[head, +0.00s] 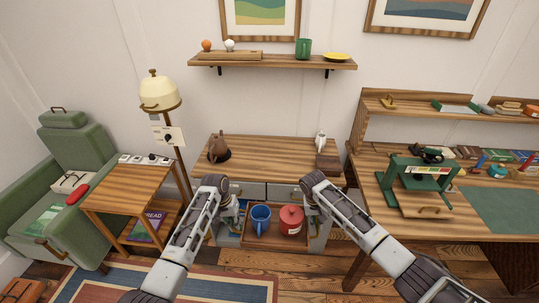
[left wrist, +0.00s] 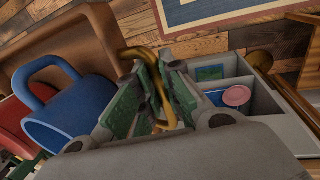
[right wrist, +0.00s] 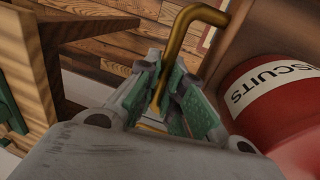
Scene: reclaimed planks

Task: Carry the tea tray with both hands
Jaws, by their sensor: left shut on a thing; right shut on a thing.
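The brown wooden tea tray (head: 275,240) is in front of the low cabinet, between my grippers, and looks about level. It carries a blue mug (head: 260,218) on the left and a red biscuit tin (head: 291,219) on the right, both upright. My left gripper (left wrist: 158,95) is shut on the tray's left brass handle (left wrist: 148,58). My right gripper (right wrist: 172,88) is shut on the right brass handle (right wrist: 184,38). The tray's wall also shows in the right wrist view (right wrist: 262,28). I cannot tell what, if anything, is under the tray.
The wooden-topped cabinet (head: 272,158) behind bears a brown pot (head: 218,148) and a white bottle-like thing (head: 320,141). A side table (head: 125,188) and green armchair (head: 85,150) stand left, a desk (head: 385,205) right. A grey compartmented drawer (left wrist: 255,97) lies close to my left gripper.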

